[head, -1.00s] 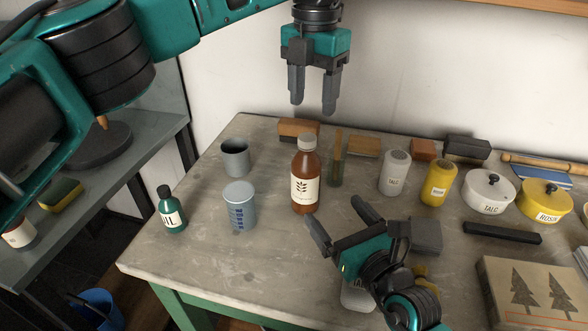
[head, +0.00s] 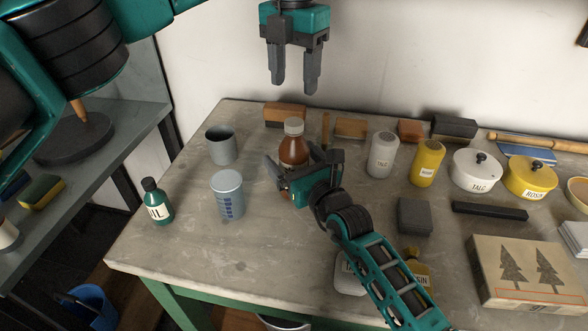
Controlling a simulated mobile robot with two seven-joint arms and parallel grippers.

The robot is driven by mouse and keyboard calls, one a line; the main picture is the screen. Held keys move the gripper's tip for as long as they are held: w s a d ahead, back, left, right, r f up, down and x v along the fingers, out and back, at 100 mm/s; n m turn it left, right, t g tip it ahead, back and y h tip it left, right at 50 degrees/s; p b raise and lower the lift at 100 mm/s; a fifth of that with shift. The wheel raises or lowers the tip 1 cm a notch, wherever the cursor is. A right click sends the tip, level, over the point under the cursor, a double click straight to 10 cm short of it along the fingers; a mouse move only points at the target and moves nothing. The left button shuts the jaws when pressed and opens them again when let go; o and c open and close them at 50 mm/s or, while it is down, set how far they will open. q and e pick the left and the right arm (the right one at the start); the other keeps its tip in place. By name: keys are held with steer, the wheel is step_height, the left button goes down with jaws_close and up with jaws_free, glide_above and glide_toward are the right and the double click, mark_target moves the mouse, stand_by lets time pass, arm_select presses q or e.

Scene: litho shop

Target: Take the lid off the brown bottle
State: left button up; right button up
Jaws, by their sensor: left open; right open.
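The brown bottle (head: 294,150) stands upright towards the back of the table. Its grey-white lid (head: 293,126) is on top. My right gripper (head: 291,168) is open at the bottle's lower body, one finger on the left and the other at the right. It hides the label and the base; I cannot tell whether the fingers touch the glass. My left gripper (head: 294,88) is open and empty, pointing down in the air above the lid.
A grey cup (head: 221,146) and a blue-marked beaker (head: 228,196) stand left of the bottle. A green oil bottle (head: 157,203) is near the left edge. White (head: 382,155) and yellow (head: 427,163) shakers stand to the right. The front left tabletop (head: 190,255) is clear.

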steer(key=shift+w+a, duration=0.3)
steer(key=shift+w, duration=0.2)
steer(key=shift+c, duration=0.2)
